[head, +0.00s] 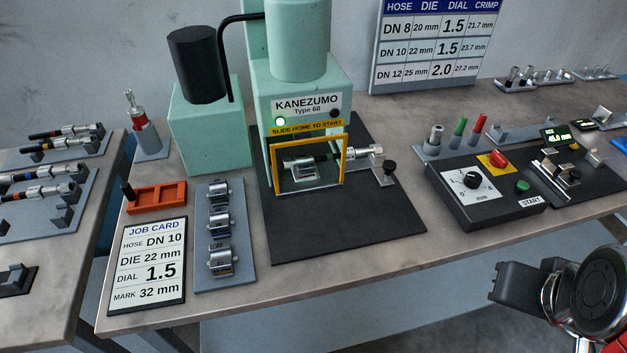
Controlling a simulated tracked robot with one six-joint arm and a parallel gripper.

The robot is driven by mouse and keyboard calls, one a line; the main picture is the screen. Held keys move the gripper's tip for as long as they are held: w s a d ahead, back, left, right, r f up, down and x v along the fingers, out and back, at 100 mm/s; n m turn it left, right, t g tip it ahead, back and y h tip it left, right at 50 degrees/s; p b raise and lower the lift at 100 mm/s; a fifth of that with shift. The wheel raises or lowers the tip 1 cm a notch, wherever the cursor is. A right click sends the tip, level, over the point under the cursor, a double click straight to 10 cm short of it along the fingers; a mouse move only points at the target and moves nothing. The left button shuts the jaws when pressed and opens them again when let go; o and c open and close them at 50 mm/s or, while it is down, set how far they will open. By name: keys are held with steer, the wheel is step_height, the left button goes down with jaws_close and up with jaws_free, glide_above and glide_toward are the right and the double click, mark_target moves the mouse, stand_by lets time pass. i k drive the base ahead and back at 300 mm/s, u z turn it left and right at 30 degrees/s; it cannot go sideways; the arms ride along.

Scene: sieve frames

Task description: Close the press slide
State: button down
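The green press (306,92) stands at the back middle of the bench, with a lit green lamp and a yellow "SLIDE HOME TO START" label. Below the label is a yellow rectangular frame (274,172). A hose with metal fittings (305,162) lies across a metal holder inside it. A black knob (390,168) on a metal bracket sits right of the frame, beside the hose's right fitting; I take it for part of the slide. How far the slide stands from home is unclear. My gripper (503,285) is at the lower right, in front of the bench and away from the press; its fingers are unclear.
A control box (450,200) with dial and START button stands right of the press mat (340,228). A die rack (207,278), job card (150,262) and orange tray (157,198) lie left. Bare bench shows between mat and control box.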

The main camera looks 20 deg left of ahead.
mark_target(328, 175)
steer(key=z, duration=0.05)
steer(key=k, duration=1.05)
steer(key=u, duration=1.9)
steer(key=i, duration=1)
